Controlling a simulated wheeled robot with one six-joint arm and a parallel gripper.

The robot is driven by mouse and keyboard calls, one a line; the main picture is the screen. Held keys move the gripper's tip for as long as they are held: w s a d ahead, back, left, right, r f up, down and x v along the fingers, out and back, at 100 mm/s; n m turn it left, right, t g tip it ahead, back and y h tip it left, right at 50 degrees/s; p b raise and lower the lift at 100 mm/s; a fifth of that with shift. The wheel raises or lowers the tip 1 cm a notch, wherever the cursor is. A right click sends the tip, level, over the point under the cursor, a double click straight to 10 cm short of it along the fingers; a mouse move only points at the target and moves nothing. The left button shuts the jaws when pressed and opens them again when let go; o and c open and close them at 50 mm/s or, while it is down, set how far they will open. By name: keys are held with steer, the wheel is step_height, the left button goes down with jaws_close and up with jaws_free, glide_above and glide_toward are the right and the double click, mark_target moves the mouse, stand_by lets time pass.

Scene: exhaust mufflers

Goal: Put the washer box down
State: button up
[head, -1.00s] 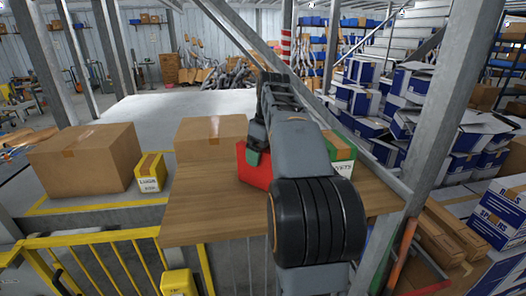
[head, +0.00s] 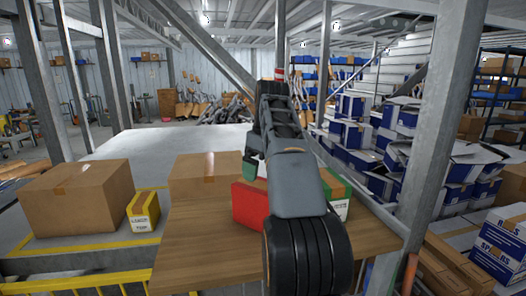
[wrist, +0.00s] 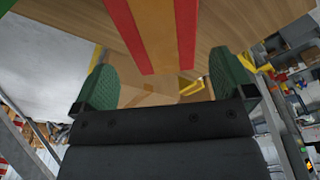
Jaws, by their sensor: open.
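A red box (head: 247,206) stands on a wooden tabletop (head: 200,245), partly hidden by my arm. My gripper (head: 254,172) is open above and behind it; one green finger shows. In the wrist view, a red box with a tan band (wrist: 160,30) lies beyond the open green fingers of my gripper (wrist: 165,70), with nothing held between them. A green box with a white label (head: 338,195) stands to the right, partly behind my arm. I cannot read which box is marked as washers.
A brown carton (head: 205,177) stands behind the tabletop's left part. A larger carton (head: 80,197) and a yellow labelled box (head: 143,211) stand further left. A steel post (head: 432,140) rises at the right, before piled blue-and-white boxes (head: 400,150). The tabletop's front left is clear.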

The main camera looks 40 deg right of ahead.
steer(key=shift+s+d+r+p, duration=0.1)
steer(key=shift+s+r+p, duration=0.1)
steer(key=shift+r, duration=0.8)
steer(key=shift+s+r+p, duration=0.1)
steer(key=shift+r+p, duration=0.05)
steer(key=shift+r, duration=0.85)
